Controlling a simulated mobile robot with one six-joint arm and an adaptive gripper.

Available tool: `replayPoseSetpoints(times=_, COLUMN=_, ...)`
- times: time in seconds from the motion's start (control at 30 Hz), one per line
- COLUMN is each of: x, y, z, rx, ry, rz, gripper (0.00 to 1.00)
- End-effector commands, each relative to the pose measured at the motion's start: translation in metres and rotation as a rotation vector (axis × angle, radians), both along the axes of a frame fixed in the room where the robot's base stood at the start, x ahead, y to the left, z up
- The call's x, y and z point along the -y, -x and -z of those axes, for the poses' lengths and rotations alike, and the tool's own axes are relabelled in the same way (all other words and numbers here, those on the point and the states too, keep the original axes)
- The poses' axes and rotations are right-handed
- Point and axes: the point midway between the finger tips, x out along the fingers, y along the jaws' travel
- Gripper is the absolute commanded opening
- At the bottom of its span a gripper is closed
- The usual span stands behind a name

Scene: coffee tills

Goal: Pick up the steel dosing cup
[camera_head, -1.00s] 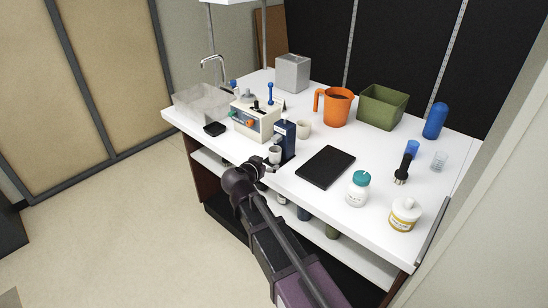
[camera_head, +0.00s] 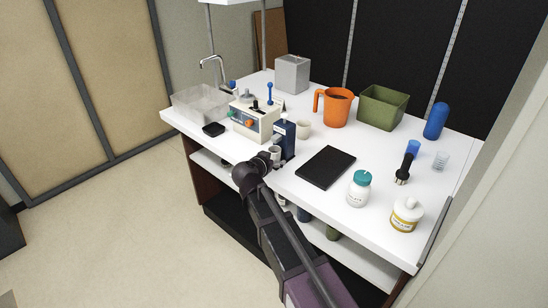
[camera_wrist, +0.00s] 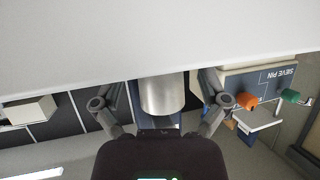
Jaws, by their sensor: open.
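The steel dosing cup (camera_wrist: 162,95) is a plain metal cylinder. In the wrist view it stands between the two spread fingers of my gripper (camera_wrist: 160,104), with a visible gap on each side. In the head view the cup (camera_head: 275,151) sits at the foot of the dark blue grinder (camera_head: 284,134), near the counter's front edge. My gripper (camera_head: 267,160) is at the cup from the front, open and partly hiding it.
The cream machine (camera_head: 252,122) with coloured knobs stands just left of the grinder. A pale cup (camera_head: 304,129) is behind it to the right. A black mat (camera_head: 326,167) lies to the right. White jars (camera_head: 358,190) stand farther right.

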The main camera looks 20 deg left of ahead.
Motion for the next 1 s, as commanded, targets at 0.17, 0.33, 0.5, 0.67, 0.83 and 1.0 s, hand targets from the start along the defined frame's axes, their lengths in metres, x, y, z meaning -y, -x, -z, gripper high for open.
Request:
replayPoseSetpoints(times=0.17, x=-0.0002, y=0.0004, z=-0.0001, rx=0.000, ry=0.000, rz=0.000, gripper=0.94)
replayPoseSetpoints(times=0.33, x=-0.0005, y=0.0006, z=-0.0001, rx=0.000, ry=0.000, rz=0.000, gripper=0.91)
replayPoseSetpoints(times=0.5, x=-0.0007, y=0.0007, z=0.0000, rx=0.000, ry=0.000, rz=-0.001, gripper=0.41)
replayPoseSetpoints(times=0.67, x=-0.0009, y=0.0008, z=0.0000, rx=0.000, ry=0.000, rz=-0.001, gripper=0.06)
replayPoseSetpoints(times=0.83, x=-0.0010, y=0.0009, z=0.0001, rx=-0.001, ry=-0.001, rz=-0.001, gripper=0.00)
replayPoseSetpoints(times=1.0, x=-0.0011, y=0.0010, z=-0.0010, rx=-0.001, ry=-0.001, rz=-0.001, gripper=0.00)
